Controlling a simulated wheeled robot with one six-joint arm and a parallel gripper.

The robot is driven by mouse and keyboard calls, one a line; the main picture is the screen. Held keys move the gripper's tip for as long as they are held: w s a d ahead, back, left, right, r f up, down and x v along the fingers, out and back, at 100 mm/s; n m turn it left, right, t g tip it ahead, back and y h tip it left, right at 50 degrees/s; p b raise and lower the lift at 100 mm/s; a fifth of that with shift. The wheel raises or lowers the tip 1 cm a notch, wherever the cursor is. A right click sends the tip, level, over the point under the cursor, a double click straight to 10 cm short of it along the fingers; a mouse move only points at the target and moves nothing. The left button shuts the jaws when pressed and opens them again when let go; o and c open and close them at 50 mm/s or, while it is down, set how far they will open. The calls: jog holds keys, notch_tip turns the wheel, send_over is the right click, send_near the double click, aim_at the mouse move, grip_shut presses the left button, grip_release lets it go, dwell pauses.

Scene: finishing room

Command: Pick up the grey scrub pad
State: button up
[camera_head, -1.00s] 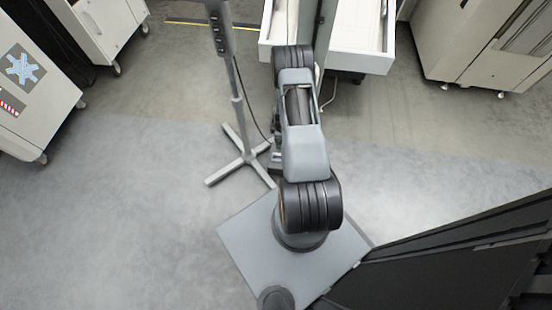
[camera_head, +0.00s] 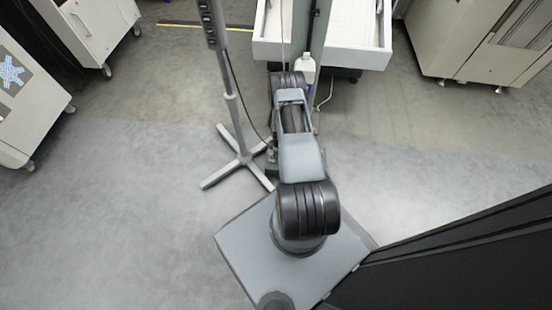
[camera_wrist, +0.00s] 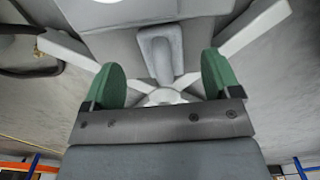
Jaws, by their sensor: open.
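I cannot make out the grey scrub pad for certain in either view. My gripper (camera_wrist: 162,80) shows in the wrist view with its two green fingers wide apart and nothing held between them. A long grey shape (camera_wrist: 161,52) lies beyond the gap between the fingers; I cannot tell what it is. In the head view the gripper is hidden behind my own arm.
A pole stand (camera_head: 240,165) with a cross-shaped foot is left of my arm. White open trays (camera_head: 357,48) are at the top, with a white bottle (camera_head: 305,70) beside the post. Cabinets (camera_head: 88,28) stand left and another (camera_head: 470,45) right. Floor on the left is clear.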

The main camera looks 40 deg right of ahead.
notch_tip(320, 180, down, 4)
jog(key=shift+b, duration=0.85)
jog(key=shift+r, duration=0.1)
jog(key=c, duration=1.1)
